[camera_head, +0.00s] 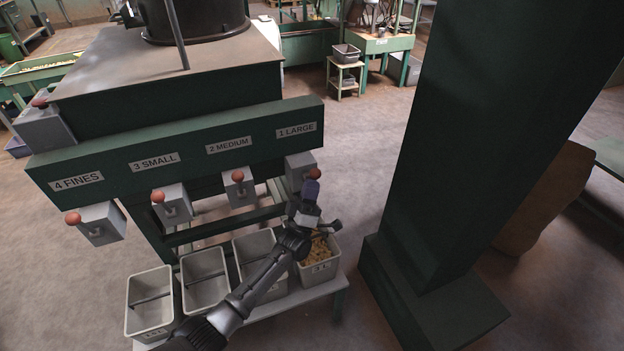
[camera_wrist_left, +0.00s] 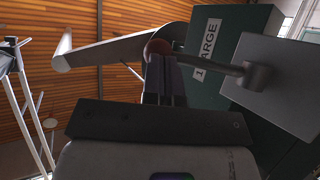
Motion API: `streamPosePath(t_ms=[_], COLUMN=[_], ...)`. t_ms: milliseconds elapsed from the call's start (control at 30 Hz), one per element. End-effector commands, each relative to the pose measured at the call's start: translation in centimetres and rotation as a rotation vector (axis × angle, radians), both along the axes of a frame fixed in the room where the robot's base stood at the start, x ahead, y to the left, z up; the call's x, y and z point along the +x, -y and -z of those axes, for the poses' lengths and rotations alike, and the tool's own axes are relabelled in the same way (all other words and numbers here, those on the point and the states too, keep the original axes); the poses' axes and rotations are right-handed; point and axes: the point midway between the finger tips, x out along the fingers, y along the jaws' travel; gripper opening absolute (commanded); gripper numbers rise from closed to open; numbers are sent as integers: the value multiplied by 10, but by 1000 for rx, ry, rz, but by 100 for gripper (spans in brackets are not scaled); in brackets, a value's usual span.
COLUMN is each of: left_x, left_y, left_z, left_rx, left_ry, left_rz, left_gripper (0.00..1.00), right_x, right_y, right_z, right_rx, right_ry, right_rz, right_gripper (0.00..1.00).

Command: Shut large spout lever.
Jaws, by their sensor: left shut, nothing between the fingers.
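The large spout (camera_head: 299,163) is a grey box under the sign "1 LARGE" at the right end of the green hopper front. Its lever has a red ball knob (camera_head: 315,174) pointing right. My left gripper (camera_head: 312,188) is shut and empty, right at the knob and covering part of the lever. In the left wrist view the knob (camera_wrist_left: 158,47) shows just beyond the shut fingertips (camera_wrist_left: 163,62). The lever rod (camera_wrist_left: 215,66) runs from it to the grey spout box (camera_wrist_left: 280,85). I cannot tell whether the fingers touch the knob. My right gripper is not in view.
Three other spouts with red knobs, medium (camera_head: 239,187), small (camera_head: 171,203) and fines (camera_head: 101,223), stand to the left. Below, a bin holding nuts (camera_head: 319,270) stands beside other grey bins (camera_head: 205,280) on a low bench. A thick green post (camera_head: 455,150) rises at right.

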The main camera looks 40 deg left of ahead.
Motion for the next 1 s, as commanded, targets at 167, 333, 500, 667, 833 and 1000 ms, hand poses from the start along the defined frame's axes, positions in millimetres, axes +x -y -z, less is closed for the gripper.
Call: streamPosePath(t_ms=[167,333,500,667,833,1000], left_x=[3,7,10,12,13,13], left_y=[-6,-12,-18,-21,-24,-25], left_z=[-22,-29,-33,-34,-34,-34], left_rx=[-137,-247,-328,-379,-407,-418], left_ry=[-73,-131,-175,-203,-220,-224], left_rz=[0,-1,0,0,0,-1], left_gripper=[0,0,0,0,0,0], right_x=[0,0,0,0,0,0], right_y=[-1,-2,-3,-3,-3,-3], right_z=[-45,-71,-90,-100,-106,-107], right_rx=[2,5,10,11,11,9], right_ry=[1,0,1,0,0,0], right_rz=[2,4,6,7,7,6], right_gripper=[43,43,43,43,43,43])
